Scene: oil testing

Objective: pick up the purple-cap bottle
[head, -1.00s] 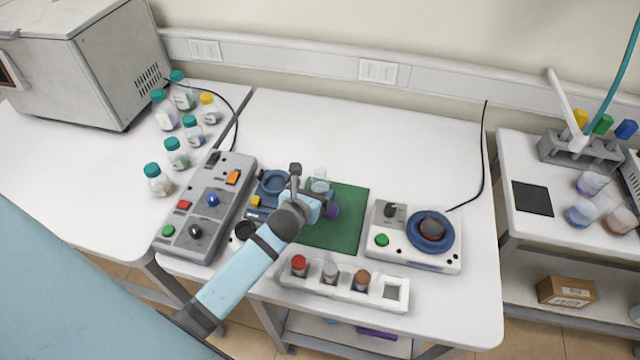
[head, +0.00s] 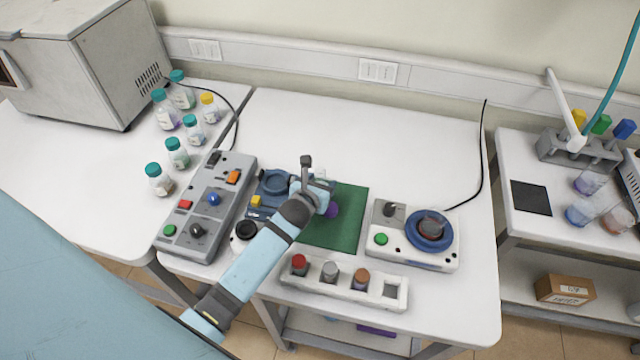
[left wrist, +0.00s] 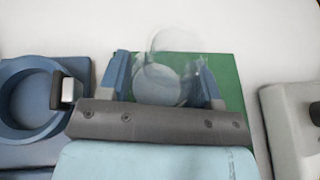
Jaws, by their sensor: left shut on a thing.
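A purple cap-like piece (head: 331,210) shows on the green mat (head: 345,232), just right of my left gripper (head: 318,190). The rest of it is covered, so I cannot tell whether it is a bottle's cap. In the left wrist view my left gripper (left wrist: 165,90) is shut on a clear vessel (left wrist: 158,88) over the mat. The vessel's clear round outline sticks out beyond the fingers. No purple shows in that view, so I cannot tell whether the purple piece belongs to this vessel. My right gripper is not in view.
A white rack (head: 322,293) holds red, grey and brown caps and has an empty slot at right. A control box (head: 205,210) stands left, and a device with a blue ring (head: 430,232) right. Several teal-cap bottles (head: 178,153) stand at left. The table's back is clear.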

